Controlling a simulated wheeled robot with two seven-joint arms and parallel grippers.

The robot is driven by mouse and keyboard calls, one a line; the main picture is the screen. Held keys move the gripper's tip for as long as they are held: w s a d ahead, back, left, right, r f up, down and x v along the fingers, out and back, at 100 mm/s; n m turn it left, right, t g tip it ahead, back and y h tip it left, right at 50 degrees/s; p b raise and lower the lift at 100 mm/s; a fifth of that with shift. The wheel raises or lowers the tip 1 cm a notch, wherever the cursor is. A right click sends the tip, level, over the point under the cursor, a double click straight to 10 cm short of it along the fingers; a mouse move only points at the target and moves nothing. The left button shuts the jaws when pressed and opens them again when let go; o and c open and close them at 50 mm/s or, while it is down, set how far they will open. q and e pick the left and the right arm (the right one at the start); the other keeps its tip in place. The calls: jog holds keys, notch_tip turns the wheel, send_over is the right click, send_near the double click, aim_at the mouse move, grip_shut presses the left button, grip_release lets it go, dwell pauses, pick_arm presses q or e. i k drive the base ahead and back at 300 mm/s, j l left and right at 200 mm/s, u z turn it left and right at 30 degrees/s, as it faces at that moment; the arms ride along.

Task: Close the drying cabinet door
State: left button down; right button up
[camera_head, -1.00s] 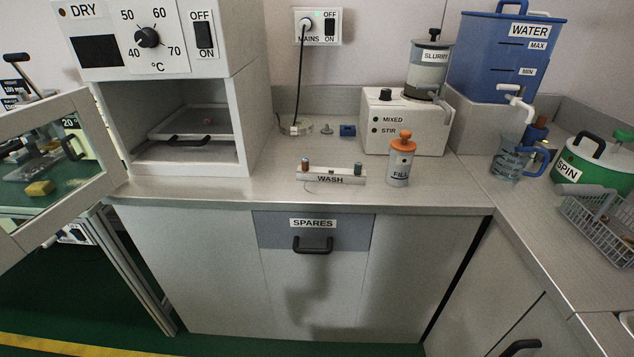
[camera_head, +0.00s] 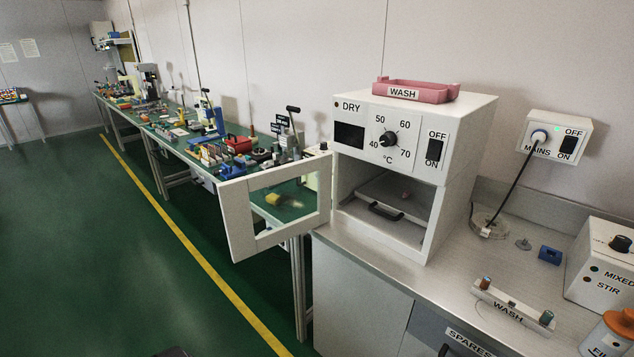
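The white drying cabinet (camera_head: 460,145), marked DRY, stands at the left end of the grey counter. Its door (camera_head: 238,222), a white frame around a clear window, is open and swung out to the left, past the counter's edge. The cabinet's opening faces me, and a pale tray (camera_head: 395,193) with a dark handle (camera_head: 385,212) is inside it. The tray appears to be within the opening. Neither of my grippers shows in this view.
A pink WASH tray (camera_head: 416,89) lies on the cabinet. A MAINS socket (camera_head: 553,138) with a black cord is at the right. A WASH rack (camera_head: 511,305) stands on the counter. A long cluttered bench (camera_head: 178,143) runs behind the door. Green floor (camera_head: 110,260) is open at the left.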

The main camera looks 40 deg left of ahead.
aim_at(232, 193)
jog(key=j+z, duration=0.15)
jog(key=j, duration=0.45)
jog(key=i+j+z, duration=0.15)
jog(key=j, duration=0.4)
jog(key=j+z, duration=0.1)
jog(key=j, duration=0.5)
jog(key=k+j+z, duration=0.15)
jog(key=j, duration=0.45)
jog(key=j+z, duration=0.15)
jog(key=j, duration=0.4)
jog(key=j+z, duration=0.15)
jog(key=j, duration=0.45)
jog(key=k+j+z, duration=0.1)
jog(key=j, duration=0.45)
jog(key=k, duration=0.1)
